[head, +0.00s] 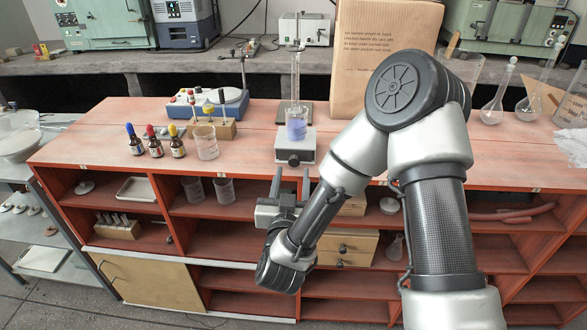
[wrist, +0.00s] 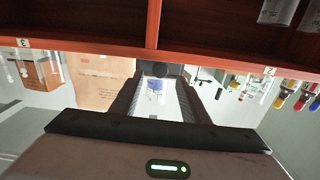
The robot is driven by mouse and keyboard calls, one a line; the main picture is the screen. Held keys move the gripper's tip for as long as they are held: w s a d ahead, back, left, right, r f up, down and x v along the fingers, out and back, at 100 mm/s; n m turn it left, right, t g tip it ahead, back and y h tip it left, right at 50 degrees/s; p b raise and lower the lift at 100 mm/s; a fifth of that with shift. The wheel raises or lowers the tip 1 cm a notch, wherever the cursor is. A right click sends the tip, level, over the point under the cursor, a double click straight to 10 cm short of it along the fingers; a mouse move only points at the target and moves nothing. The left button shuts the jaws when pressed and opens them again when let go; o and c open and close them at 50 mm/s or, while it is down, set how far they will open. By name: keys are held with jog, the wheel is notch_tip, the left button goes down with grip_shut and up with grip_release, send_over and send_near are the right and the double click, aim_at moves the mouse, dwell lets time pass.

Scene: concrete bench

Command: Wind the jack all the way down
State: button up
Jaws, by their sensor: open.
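The jack (head: 295,146) is a low pale block on the red bench top, near its front edge, with a dark round knob (head: 293,160) on its front face. A beaker (head: 296,128) of blue-violet liquid stands on the jack. My gripper (head: 291,175) is open and empty, in front of and below the knob, its two fingers pointing toward the bench. In the upside-down wrist view, the knob (wrist: 160,70) and the beaker (wrist: 155,85) show between my dark fingers (wrist: 156,100), apart from them. The jack's lifting mechanism cannot be made out.
A tall stand with glassware (head: 294,85) is just behind the jack. A cardboard box (head: 385,45) stands behind right. Dropper bottles (head: 154,142) and an empty beaker (head: 205,143) are to the left. The bench's front edge (head: 240,177) and open shelves lie near my gripper.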

aim_at(294, 163)
jog(key=shift+w, duration=2.2)
jog(key=shift+c, duration=0.3)
jog(key=c, duration=1)
jog(key=n+b, duration=0.1)
jog(key=n, duration=0.2)
jog(key=shift+a+f, duration=0.1)
jog(key=shift+n+b, duration=0.5)
jog(key=shift+n, duration=0.4)
